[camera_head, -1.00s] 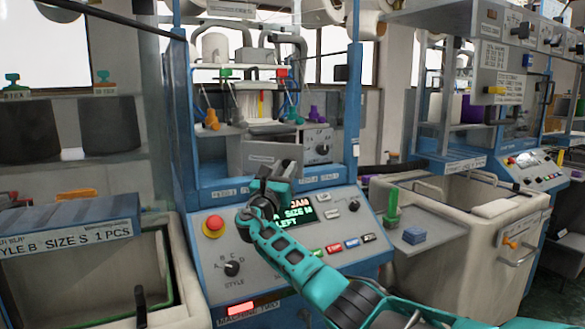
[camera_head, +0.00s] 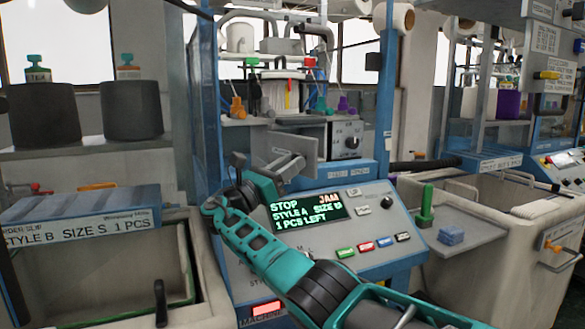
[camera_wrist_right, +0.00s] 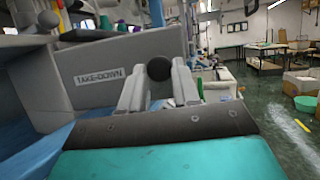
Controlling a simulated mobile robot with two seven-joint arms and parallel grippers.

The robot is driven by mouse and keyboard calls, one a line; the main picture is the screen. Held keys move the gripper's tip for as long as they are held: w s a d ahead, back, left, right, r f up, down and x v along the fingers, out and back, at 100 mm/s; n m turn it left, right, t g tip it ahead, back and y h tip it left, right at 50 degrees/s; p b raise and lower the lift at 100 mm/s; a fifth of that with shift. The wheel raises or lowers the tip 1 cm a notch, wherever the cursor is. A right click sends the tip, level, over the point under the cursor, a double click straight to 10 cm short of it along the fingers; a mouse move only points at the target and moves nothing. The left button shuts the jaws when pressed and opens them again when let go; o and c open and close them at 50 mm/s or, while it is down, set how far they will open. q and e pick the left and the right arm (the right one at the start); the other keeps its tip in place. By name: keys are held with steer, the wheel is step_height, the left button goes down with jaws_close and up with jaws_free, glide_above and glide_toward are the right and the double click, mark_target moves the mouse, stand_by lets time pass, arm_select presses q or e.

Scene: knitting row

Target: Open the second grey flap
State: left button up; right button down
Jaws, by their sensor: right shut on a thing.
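The grey take-down flap (camera_head: 297,146) stands out at an angle from the front of the middle blue machine, above its control panel. In the right wrist view the flap (camera_wrist_right: 100,78) fills the left side and bears a TAKE-DOWN label. A round black knob (camera_wrist_right: 159,68) is at its right edge. My right gripper (camera_head: 290,165) is shut on the knob, its two fingers on either side of it in the right wrist view (camera_wrist_right: 158,85). I cannot see another grey flap clearly. My left gripper is not in view.
The sloping control panel (camera_head: 375,225) lies under my right arm; its display reads STOP, JAM, STYLE A. A grey dial box (camera_head: 347,139) is right of the flap. A bin (camera_head: 200,250) stands left, and a tray with a blue block (camera_head: 452,235) right.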

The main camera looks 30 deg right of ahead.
steer(key=shift+r, duration=0.1)
steer(key=c, duration=0.8)
jaws_free()
steer(key=shift+a, duration=0.1)
steer(key=v, duration=0.7)
steer(key=shift+a+f+b, duration=0.15)
steer(key=shift+f+b, duration=0.05)
steer(key=shift+b, duration=0.15)
